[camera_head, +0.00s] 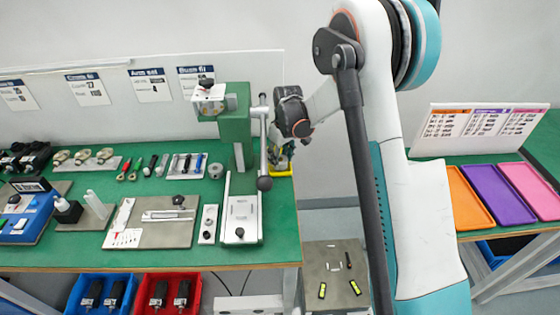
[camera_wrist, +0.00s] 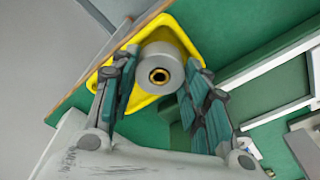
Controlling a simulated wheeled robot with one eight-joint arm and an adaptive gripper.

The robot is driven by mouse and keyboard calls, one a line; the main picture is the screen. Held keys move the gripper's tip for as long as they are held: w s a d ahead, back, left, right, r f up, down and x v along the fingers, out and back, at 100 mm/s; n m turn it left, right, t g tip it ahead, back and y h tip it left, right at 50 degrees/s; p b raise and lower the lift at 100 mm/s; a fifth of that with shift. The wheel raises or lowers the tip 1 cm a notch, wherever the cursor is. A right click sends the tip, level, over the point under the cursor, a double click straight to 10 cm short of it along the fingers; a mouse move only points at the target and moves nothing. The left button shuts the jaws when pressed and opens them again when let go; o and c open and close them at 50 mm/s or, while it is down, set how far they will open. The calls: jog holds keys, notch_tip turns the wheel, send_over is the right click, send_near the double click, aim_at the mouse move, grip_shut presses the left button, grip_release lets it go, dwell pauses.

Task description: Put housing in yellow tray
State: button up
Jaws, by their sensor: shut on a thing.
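The housing (camera_wrist: 172,58) is a grey cylinder with a brass-ringed hole in its end, seen in the wrist view. My gripper (camera_wrist: 160,72) is shut on it, with one finger on each side. The yellow tray (camera_wrist: 107,63) lies behind the housing in the wrist view, so the housing is over the tray; I cannot tell whether it touches the tray floor. In the head view my gripper (camera_head: 282,150) is at the right end of the green bench, and only parts of the yellow tray (camera_head: 284,173) show past it.
A green press (camera_head: 236,130) with a lever stands just left of my gripper. A grey ring part (camera_head: 215,170) and several tools lie on the green bench (camera_head: 180,262). Orange (camera_head: 468,200), purple (camera_head: 497,195) and pink (camera_head: 531,190) trays are on another bench at right.

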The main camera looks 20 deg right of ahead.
aim_at(283, 161)
jog(key=shift+w+f, duration=0.25)
jog(key=shift+f, duration=0.25)
jog(key=shift+r, duration=0.1)
jog(key=o, duration=1.1)
jog(key=shift+o, duration=0.2)
notch_tip(283, 161, up, 12)
jog(key=s+p, duration=0.1)
jog(key=p, duration=0.2)
jog(key=shift+s+d, duration=0.2)
jog(key=shift+d, duration=0.1)
